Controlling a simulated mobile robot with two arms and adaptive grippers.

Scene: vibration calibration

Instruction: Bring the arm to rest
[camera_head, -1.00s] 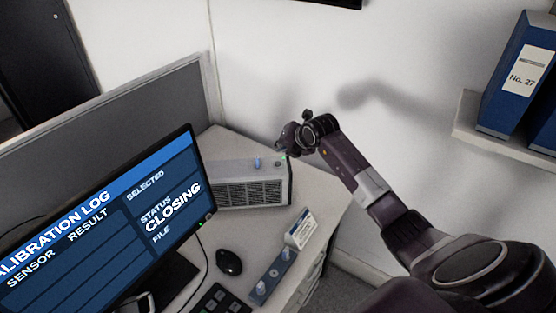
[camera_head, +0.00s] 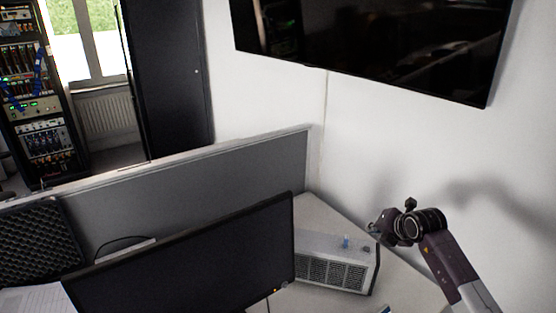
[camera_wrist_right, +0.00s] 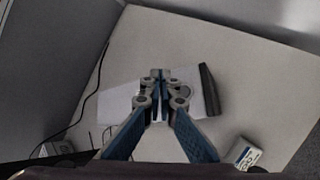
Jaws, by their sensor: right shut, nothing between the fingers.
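My right arm (camera_head: 455,270) reaches in from the lower right of the head view. Its gripper (camera_head: 374,229) is over the right end of a grey box with a grille front (camera_head: 335,272). In the right wrist view the gripper's blue fingers (camera_wrist_right: 157,76) are shut with nothing between them. Below them is a pale flat surface with a dark side (camera_wrist_right: 209,90), partly hidden by the fingers. I cannot tell whether the gripper touches it. My left gripper is out of view.
A monitor (camera_head: 190,262) with a dark screen stands left of the box on the desk (camera_head: 312,212). A grey partition (camera_head: 190,192) runs behind. A wall screen (camera_head: 380,45) hangs above. The wrist view shows a cable (camera_wrist_right: 92,92) at left.

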